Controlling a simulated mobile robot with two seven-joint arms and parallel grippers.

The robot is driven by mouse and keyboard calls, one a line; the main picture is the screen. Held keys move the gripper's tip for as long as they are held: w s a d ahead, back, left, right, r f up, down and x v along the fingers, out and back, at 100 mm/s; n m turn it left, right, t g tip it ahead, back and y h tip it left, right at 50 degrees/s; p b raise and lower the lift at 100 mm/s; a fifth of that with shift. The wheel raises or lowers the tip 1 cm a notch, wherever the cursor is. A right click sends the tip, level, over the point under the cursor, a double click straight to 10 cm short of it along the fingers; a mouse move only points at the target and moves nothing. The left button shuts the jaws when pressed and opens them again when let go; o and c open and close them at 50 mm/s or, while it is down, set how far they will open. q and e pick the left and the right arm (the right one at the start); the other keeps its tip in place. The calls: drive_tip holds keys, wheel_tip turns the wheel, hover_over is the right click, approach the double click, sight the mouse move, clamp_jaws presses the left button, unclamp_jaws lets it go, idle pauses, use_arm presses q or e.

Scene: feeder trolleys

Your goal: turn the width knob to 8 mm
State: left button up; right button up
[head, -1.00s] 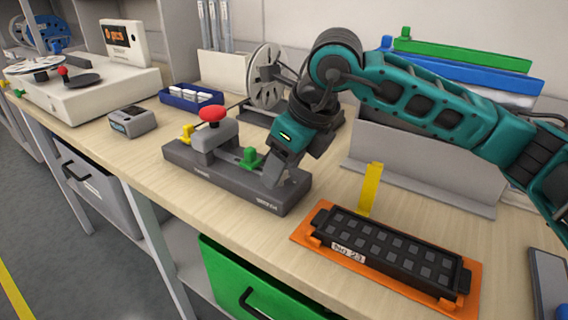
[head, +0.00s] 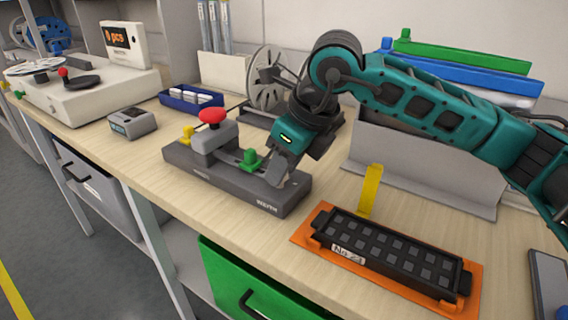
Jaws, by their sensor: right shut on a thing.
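A dark grey feeder fixture (head: 225,183) lies along the middle of the bench. The word WIDTH is on its front face near the right end. My right gripper (head: 276,175) points down onto the top of that right end, shut on the width knob. The fingers hide the knob, and its setting cannot be read. A green clamp or lever (head: 251,160) stands just left of the fingers. A red knob (head: 212,115) on a grey block and a yellow part (head: 188,134) are further left. My left gripper is not in view.
An orange tray (head: 299,236) holding a black feeder block labelled No 23 (head: 392,254) lies front right, with a yellow tab (head: 370,190) behind it. A reel (head: 266,80) stands behind the fixture. A small grey box (head: 133,122) and blue bin (head: 190,104) are left.

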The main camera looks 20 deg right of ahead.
drive_tip(key=shift+n, duration=0.3)
drive_tip(key=shift+w+d+n+g+y, duration=0.1)
drive_tip(key=shift+n+g+y, duration=0.25)
drive_tip(key=shift+n, duration=0.65)
drive_tip(key=n, duration=0.2)
drive_tip(key=n+g+y, duration=0.1)
drive_tip(key=n, duration=0.1)
drive_tip(key=shift+w+g, duration=0.15)
drive_tip(key=shift+g, duration=0.1)
drive_tip(key=n+g, duration=0.1)
drive_tip(key=n, duration=0.2)
drive_tip(key=n+g, duration=0.1)
drive_tip(key=n, duration=0.2)
drive_tip(key=shift+w+r, duration=0.1)
drive_tip(key=shift+w, duration=0.1)
drive_tip(key=n+g, duration=0.1)
drive_tip(key=n, duration=0.1)
drive_tip(key=n+h, duration=0.1)
drive_tip(key=n, duration=0.2)
drive_tip(key=shift+w+g+p, duration=0.2)
drive_tip(key=shift+g+p, duration=0.1)
drive_tip(key=shift+g, duration=0.1)
drive_tip(key=shift+n, duration=0.3)
drive_tip(key=o, duration=1.1)
drive_tip(key=shift+c, duration=0.2)
